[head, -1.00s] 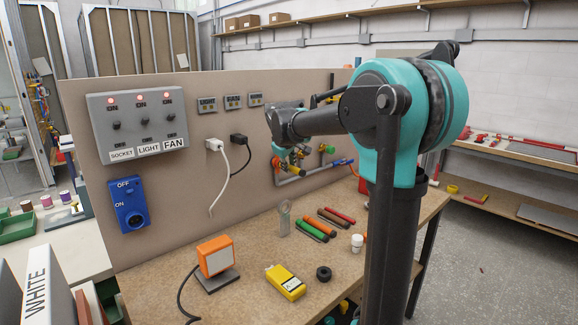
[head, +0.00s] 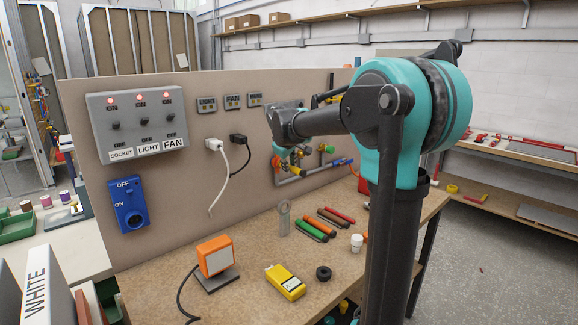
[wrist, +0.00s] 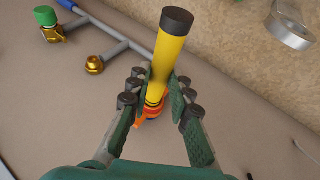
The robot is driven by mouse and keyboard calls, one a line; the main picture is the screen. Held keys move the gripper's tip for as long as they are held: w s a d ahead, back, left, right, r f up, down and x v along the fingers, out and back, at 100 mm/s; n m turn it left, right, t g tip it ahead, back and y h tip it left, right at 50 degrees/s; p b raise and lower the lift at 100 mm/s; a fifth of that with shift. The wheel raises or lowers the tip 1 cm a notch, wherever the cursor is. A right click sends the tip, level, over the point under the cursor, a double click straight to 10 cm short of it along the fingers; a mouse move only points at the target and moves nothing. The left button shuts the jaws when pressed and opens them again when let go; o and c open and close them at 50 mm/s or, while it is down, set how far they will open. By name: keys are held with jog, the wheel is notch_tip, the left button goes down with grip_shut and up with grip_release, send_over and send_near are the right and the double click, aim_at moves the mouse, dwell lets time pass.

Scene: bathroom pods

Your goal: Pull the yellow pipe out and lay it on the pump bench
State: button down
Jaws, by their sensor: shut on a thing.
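The yellow pipe (wrist: 168,62) is a short yellow tube with a black end cap. In the wrist view it stands between the fingers of my gripper (wrist: 159,80), which is shut on it. An orange and red collar (wrist: 152,107) shows at its lower end; I cannot tell whether the pipe is still seated there. In the head view my gripper (head: 291,153) is by the panel pipework, with a bit of the yellow pipe (head: 298,171) below it. The brown-topped bench (head: 245,222) lies below the panel and to its front.
Beside the held pipe are a green-capped fitting (wrist: 46,18), an open brass port (wrist: 94,65) and a grey pipe (wrist: 115,36). The bench carries coloured tubes (head: 315,226), a clear cylinder (head: 284,217), a yellow meter (head: 286,282), a black ring (head: 323,273) and an orange lamp (head: 215,256).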

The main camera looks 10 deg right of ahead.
aim_at(297, 170)
jog(key=shift+s+d, duration=0.35)
jog(key=shift+s, duration=0.1)
dwell(0.7)
jog(key=shift+s+d, duration=0.4)
jog(key=shift+s, duration=0.25)
jog(key=shift+s+d, duration=0.4)
jog(key=shift+s, duration=0.2)
